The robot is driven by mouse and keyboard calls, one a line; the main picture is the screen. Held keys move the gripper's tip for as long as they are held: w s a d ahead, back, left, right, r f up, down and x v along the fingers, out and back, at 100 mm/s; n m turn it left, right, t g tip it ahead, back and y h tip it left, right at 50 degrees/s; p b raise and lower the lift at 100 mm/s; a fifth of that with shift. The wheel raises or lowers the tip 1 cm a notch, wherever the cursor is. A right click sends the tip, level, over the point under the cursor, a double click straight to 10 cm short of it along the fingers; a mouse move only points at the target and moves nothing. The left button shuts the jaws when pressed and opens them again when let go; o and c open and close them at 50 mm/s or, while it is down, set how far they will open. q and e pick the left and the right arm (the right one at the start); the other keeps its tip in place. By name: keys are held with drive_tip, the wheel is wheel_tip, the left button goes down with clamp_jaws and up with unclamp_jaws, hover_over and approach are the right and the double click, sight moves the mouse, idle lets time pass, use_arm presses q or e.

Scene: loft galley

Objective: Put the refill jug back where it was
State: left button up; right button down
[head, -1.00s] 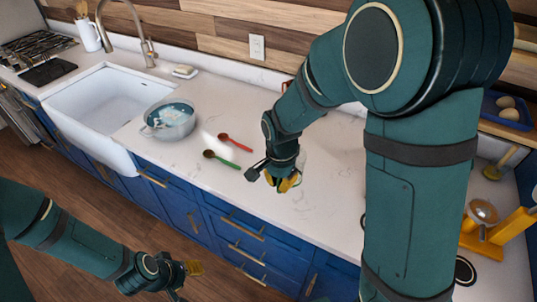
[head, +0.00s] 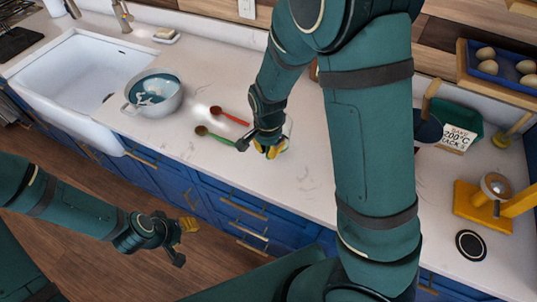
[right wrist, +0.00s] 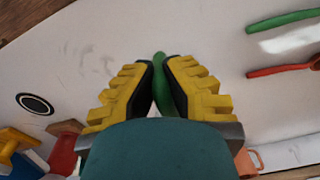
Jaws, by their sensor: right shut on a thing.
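My right gripper (head: 271,151) is low over the white counter, right of the two spoons. It is shut on a narrow green part (right wrist: 160,70), which shows between the yellow fingers in the right wrist view. This seems to be the handle of the refill jug. A faint clear outline (head: 289,128) beside the gripper may be the jug's body; the gripper and arm hide most of it. I cannot tell whether it touches the counter. My left gripper (head: 188,226) hangs over the floor in front of the drawers, apart from everything; its opening is unclear.
A pot (head: 153,92) of bluish liquid stands by the white sink (head: 75,80). A red spoon (head: 232,117) and a green spoon (head: 217,135) lie left of the gripper. Rightward are a black disc (head: 470,245), a yellow stand (head: 470,202), a sign (head: 456,138) and an egg tray (head: 495,68).

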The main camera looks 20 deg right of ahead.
wheel_tip(320, 180, down, 2)
drive_tip(key=shift+s+f, duration=0.1)
drive_tip(key=shift+f, duration=0.6)
drive_tip(key=shift+b, duration=0.3)
drive_tip(key=c, duration=1.1)
unclamp_jaws()
drive_tip(key=shift+c, duration=0.2)
drive_tip(key=shift+r, duration=0.25)
wheel_tip(320, 180, up, 12)
drive_tip(key=shift+f+p, duration=0.15)
drive_tip(key=shift+p, duration=1)
